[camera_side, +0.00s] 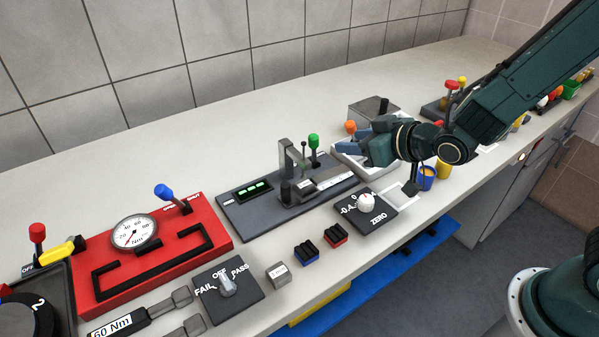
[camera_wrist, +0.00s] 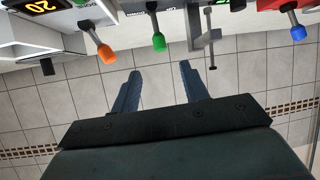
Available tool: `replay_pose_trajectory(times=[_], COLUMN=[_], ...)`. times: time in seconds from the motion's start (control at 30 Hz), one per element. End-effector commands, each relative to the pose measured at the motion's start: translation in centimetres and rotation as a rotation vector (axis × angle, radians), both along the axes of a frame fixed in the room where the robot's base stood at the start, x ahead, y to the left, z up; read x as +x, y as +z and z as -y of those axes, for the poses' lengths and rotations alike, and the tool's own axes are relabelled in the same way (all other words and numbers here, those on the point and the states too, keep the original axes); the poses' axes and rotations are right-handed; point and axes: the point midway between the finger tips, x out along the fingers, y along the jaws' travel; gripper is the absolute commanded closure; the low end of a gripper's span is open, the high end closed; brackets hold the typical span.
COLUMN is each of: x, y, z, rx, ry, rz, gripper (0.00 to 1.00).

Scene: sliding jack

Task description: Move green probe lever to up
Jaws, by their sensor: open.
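The green probe lever (camera_side: 314,142) stands at the back of a dark grey gauge station (camera_side: 255,222) in the side view, its green knob on top of a short stem. In the wrist view the green knob (camera_wrist: 159,42) hangs at the top, since that picture is upside down. My gripper (camera_side: 352,147) is to the right of the green lever in the side view, over the white device with the orange lever. In the wrist view my gripper (camera_wrist: 160,78) has its two blue fingers apart with nothing between them. The green knob lies beyond the fingertips, not touching them.
An orange lever (camera_wrist: 106,54) is beside the green one, close to my gripper. A grey upright post (camera_side: 287,157) stands left of the green lever. A red panel (camera_side: 205,238) with a blue lever (camera_side: 164,191) is farther left. A ZERO knob (camera_side: 367,203) stands in front.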

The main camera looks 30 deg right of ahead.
Motion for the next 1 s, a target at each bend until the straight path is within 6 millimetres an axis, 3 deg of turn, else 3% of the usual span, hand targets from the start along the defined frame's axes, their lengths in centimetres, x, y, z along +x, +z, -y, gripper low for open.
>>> replay_pose_trajectory(times=[0.2,0.43,0.47,1.0], x=[0.0,0.3,0.5,5.3], y=[0.0,-0.2,-0.2,-0.4], z=[0.0,0.3,0.4,3.8], rx=[0.0,0.012,0.019,0.28], ry=[0.0,-0.013,-0.018,-0.112], rz=[-0.001,-0.019,-0.025,-0.349], gripper=[0.55,0.98,1.0,1.0])
